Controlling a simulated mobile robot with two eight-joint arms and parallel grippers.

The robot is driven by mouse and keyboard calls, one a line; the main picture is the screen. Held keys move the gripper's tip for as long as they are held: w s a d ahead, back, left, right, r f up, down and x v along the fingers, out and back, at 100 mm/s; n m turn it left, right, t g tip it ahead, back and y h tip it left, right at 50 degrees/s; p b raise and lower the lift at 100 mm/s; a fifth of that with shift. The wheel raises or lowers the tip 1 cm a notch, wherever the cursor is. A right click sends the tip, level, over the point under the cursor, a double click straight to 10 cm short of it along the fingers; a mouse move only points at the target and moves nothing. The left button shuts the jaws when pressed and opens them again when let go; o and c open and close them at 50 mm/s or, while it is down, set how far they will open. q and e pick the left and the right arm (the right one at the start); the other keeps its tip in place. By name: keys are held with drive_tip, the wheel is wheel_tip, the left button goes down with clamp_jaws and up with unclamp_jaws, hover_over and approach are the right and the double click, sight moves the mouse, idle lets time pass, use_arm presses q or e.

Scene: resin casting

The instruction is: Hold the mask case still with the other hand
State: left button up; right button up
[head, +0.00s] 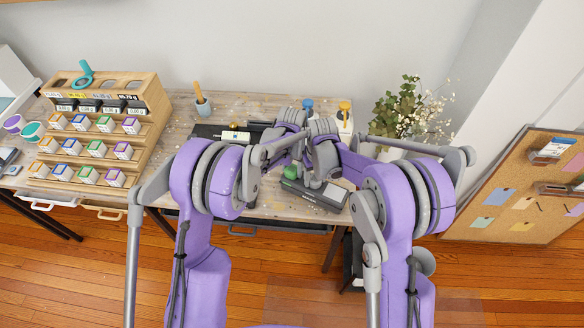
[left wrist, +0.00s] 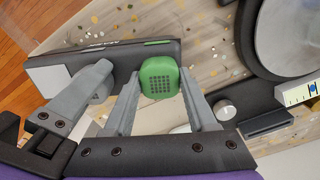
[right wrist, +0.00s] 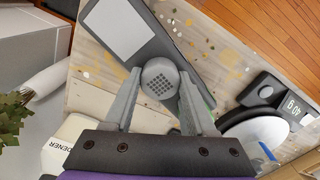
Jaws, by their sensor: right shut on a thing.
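A long dark grey case with a pale panel, likely the mask case (head: 315,196), lies on the worktable near its front edge. It also shows in the left wrist view (left wrist: 135,55) and the right wrist view (right wrist: 130,35). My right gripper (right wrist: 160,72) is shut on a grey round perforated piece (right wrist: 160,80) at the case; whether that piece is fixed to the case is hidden. A green perforated piece (left wrist: 160,78) sits between the fingers of my left gripper (left wrist: 160,70), at the case's other end. Whether these fingers press on it is unclear.
A digital scale (right wrist: 285,103) and white dish (right wrist: 257,135) are close by. A wooden rack of small boxes (head: 105,125), a cup (head: 203,107), bottles (head: 345,122) and a plant (head: 405,110) stand around. A cork board (head: 520,195) is at right. My arms hide the table's middle.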

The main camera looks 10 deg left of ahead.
use_arm(q)
clamp_jaws()
drive_tip(key=o, duration=0.6)
unclamp_jaws()
wheel_tip(320, 180, up, 12)
use_arm(e)
drive_tip(key=o, duration=1.2)
drive_tip(key=shift+c, duration=0.2)
use_arm(q)
drive_tip(key=shift+s+f, duration=0.1)
use_arm(e)
wheel_tip(320, 180, up, 11)
